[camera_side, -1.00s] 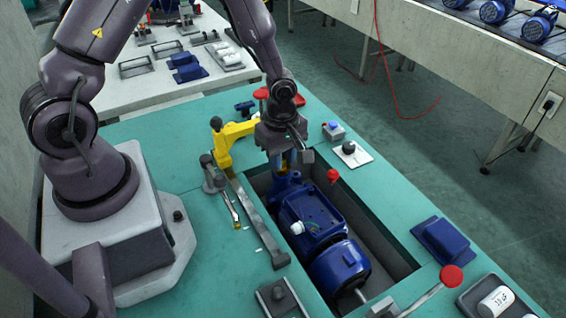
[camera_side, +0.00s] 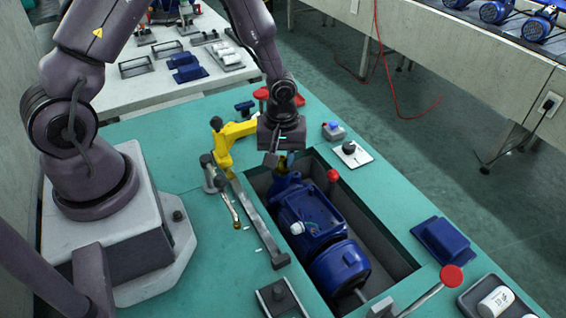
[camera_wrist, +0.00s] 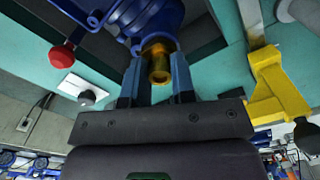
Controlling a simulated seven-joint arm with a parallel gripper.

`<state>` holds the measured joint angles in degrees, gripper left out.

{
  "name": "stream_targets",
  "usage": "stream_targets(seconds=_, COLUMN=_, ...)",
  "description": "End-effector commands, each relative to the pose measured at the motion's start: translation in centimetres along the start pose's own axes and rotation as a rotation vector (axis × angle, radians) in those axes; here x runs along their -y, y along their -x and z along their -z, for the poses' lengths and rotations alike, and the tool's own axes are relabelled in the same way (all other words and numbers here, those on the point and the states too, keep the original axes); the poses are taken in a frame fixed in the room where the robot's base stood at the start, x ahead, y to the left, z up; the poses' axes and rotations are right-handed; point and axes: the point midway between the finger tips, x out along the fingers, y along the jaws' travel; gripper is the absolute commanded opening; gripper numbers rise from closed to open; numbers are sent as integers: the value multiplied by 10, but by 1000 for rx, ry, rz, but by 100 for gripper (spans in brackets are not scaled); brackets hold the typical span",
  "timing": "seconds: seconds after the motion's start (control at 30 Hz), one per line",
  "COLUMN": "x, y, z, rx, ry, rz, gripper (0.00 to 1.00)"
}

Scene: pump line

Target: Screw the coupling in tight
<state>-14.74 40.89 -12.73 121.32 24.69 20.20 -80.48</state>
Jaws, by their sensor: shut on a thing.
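The brass coupling (camera_wrist: 158,66) shows in the wrist view at the port of the blue pump (camera_wrist: 148,14). My gripper (camera_wrist: 157,78) is shut on the coupling, with one blue finger on each side of it. In the side view the pump (camera_side: 306,215) lies in a rectangular recess in the green bench. My gripper (camera_side: 287,162) is over the pump's far end there, and its body mostly hides the coupling. How deep the thread sits is hidden.
A yellow bracket (camera_side: 229,138) stands close left of my gripper. A metal bar (camera_side: 258,220) runs along the recess's left edge. Red-knobbed levers stand at the recess's far right (camera_side: 333,176) and near right (camera_side: 451,275). A blue block (camera_side: 441,240) lies on the right.

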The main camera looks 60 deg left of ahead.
Motion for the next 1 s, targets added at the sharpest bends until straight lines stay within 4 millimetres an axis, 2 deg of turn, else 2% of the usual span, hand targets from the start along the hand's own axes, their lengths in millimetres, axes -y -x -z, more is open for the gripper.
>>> stream_targets(seconds=0.13, x=0, y=0, z=0, rx=1, ry=-74, rz=0, gripper=0)
stream_targets(seconds=0.4, x=0, y=-1, z=-1, rx=2, ry=-493, rz=0, gripper=0)
stream_targets(seconds=0.5, x=0, y=-1, z=-1, rx=2, ry=-584, rz=0, gripper=0)
stream_targets(seconds=0.87, x=0, y=-1, z=-1, rx=2, ry=-634, rz=0, gripper=0)
stream_targets(seconds=1.0, x=0, y=-1, z=-1, rx=3, ry=-817, rz=-1, gripper=0)
